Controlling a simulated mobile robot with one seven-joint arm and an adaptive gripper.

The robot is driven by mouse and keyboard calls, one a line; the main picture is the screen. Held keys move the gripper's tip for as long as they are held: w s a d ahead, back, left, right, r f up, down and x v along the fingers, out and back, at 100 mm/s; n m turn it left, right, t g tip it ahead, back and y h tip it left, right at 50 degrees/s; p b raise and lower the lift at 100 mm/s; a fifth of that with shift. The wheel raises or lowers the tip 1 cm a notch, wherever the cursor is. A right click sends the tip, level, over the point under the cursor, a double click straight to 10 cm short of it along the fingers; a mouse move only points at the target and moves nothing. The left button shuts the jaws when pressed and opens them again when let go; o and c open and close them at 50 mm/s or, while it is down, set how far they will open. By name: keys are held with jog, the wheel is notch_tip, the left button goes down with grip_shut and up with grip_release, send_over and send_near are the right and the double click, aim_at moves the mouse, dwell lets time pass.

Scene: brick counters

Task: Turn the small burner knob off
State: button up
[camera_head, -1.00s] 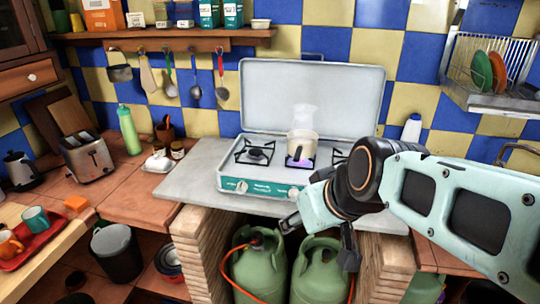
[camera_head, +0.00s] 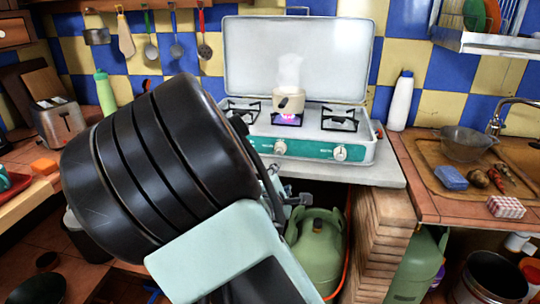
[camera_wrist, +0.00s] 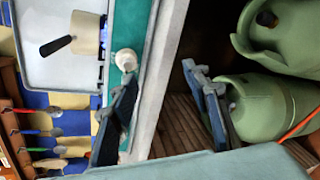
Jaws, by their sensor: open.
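The stove (camera_head: 310,150) has a teal front panel with white knobs. The middle knob (camera_head: 280,147) and the right knob (camera_head: 340,153) show in the head view; my arm hides the left end of the panel. A purple flame (camera_head: 287,119) burns under a steaming pot (camera_head: 290,101) on the middle burner. My gripper (camera_head: 289,186) is open and empty, below and in front of the panel. In the wrist view my gripper (camera_wrist: 160,80) has its fingers spread, one overlapping the panel by the knob (camera_wrist: 126,60) nearest the pot (camera_wrist: 87,32). I cannot tell whether it touches.
Green gas cylinders (camera_head: 318,245) stand under the counter beside a brick pillar (camera_head: 380,225). A white bottle (camera_head: 400,100) stands right of the stove. The raised lid (camera_head: 295,55) is behind the pot. The sink counter (camera_head: 430,205) is to the right.

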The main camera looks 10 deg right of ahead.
aim_at(279, 153)
jog(key=w+n+t+b, duration=0.1)
jog(key=w, duration=0.3)
jog(key=w+d+r+n+t+b, duration=0.1)
jog(key=w+n+b, duration=0.1)
jog(key=w, duration=0.1)
jog(key=w+r+n+t+b, duration=0.1)
jog(key=w+n, duration=0.1)
jog(key=w, duration=0.2)
jog(key=shift+w+d+h+b, duration=0.2)
jog(key=shift+w+h+b, duration=0.1)
jog(key=shift+h+b, duration=0.1)
jog(key=c, duration=1.1)
